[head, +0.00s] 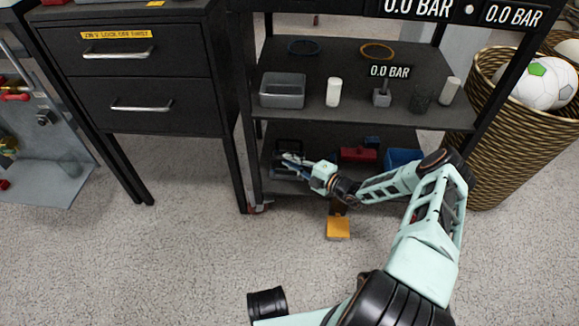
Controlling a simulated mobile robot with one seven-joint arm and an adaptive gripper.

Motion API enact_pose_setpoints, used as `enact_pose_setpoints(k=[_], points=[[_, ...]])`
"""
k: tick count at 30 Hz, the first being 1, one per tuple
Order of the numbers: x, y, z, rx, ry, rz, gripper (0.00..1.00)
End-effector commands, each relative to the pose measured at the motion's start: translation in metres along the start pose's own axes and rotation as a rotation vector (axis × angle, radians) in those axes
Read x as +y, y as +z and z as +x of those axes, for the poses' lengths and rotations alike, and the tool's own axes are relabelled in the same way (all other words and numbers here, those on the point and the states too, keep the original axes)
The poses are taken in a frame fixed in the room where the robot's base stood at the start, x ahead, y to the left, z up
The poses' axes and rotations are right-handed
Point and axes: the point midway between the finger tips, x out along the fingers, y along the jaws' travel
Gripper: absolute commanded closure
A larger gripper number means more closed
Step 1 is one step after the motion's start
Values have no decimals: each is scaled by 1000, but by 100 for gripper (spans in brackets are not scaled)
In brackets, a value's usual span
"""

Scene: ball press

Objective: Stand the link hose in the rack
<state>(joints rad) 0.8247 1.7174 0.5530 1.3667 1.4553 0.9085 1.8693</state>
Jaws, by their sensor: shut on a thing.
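My gripper (291,160) is low at the left of the lower shelf, in front of a dark frame-like thing (288,145). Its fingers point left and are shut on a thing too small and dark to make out. I cannot tell the link hose apart for certain, and the gripper hides part of this spot. I cannot say for certain whether the dark frame is the rack.
The lower shelf also holds a red box (358,154) and a blue bin (403,159). Above are a grey tray (283,91) and a white cylinder (333,92). Black drawers (140,85) stand left, a ball basket (515,130) right. An orange block (338,228) is below the gripper.

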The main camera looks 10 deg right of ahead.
Motion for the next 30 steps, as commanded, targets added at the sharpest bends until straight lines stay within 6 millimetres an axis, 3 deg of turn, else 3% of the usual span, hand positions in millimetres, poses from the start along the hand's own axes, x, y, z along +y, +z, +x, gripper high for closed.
enact_pose_setpoints(k=[13,21,30], points=[[1,29,20,1,1,-1,100],[-16,32,22,0,1,0,100],[-21,33,22,1,1,0,100]])
